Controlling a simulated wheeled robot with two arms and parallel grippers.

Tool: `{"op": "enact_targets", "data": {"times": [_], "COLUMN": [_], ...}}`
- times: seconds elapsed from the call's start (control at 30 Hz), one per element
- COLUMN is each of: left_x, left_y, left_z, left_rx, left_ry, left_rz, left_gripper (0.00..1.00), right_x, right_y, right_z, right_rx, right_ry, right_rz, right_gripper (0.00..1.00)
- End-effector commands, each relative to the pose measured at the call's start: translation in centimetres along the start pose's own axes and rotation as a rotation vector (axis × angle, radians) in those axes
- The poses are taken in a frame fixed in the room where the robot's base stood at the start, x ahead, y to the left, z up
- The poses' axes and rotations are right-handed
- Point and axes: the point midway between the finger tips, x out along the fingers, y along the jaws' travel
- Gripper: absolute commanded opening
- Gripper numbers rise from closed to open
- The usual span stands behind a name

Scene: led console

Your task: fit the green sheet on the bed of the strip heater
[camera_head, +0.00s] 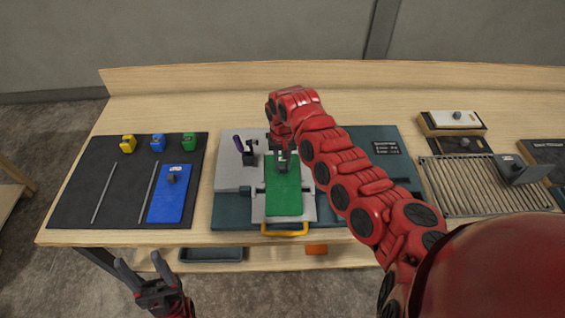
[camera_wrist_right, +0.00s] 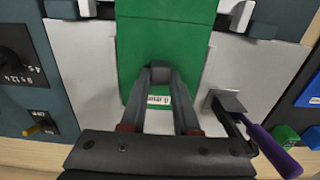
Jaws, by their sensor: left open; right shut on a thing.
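The green sheet (camera_head: 284,194) lies on or just above the pale bed of the strip heater (camera_head: 306,211); I cannot tell whether it is fully down. In the right wrist view the green sheet (camera_wrist_right: 165,48) runs lengthwise over the pale bed (camera_wrist_right: 90,75), with a small labelled grey block near its end. My right gripper (camera_head: 281,160) is shut on that block, and its fingers also show in the right wrist view (camera_wrist_right: 160,78). My left gripper (camera_head: 148,278) is open and empty, in front of the bench and away from the heater.
A dark mat (camera_head: 88,190) at left holds a blue sheet (camera_head: 171,194), two thin rods and small yellow, blue and green blocks. A purple-handled lever (camera_head: 240,148) stands beside the bed, and a yellow handle (camera_head: 285,230) is at its front. A slatted rack (camera_head: 465,190) stands at right.

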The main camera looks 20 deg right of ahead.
Motion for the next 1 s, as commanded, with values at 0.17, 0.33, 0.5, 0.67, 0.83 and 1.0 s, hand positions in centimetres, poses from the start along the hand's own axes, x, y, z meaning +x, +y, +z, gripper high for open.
{"op": "enact_targets", "data": {"times": [0.17, 0.33, 0.5, 0.67, 0.83, 1.0], "left_x": [-0.13, -0.22, -0.31, -0.27, -0.27, -0.27], "left_y": [0.01, 0.01, 0.02, 0.02, 0.02, 0.01], "left_z": [0.02, 0.04, 0.05, 0.05, 0.04, 0.05], "left_rx": [0.000, 0.000, 0.000, 0.000, 0.000, 0.000], "left_ry": [0.000, 0.000, 0.000, 0.000, 0.000, 0.000], "left_rz": [0.000, 0.000, 0.000, 0.000, 0.000, 0.000], "left_gripper": [0.59, 0.59, 0.59, 0.59, 0.59, 0.59], "right_x": [0.23, 0.43, 0.63, 0.57, 0.58, 0.59], "right_y": [-0.02, -0.02, -0.03, -0.02, -0.02, -0.02], "right_z": [-0.01, -0.01, -0.01, -0.02, -0.01, -0.01], "right_rx": [0.000, 0.000, -0.001, 0.000, 0.000, 0.000], "right_ry": [0.000, 0.000, 0.001, 0.001, 0.000, 0.000], "right_rz": [0.000, 0.000, 0.000, 0.000, 0.000, 0.000], "right_gripper": [0.00, 0.00, 0.00, 0.00, 0.53, 0.64]}}
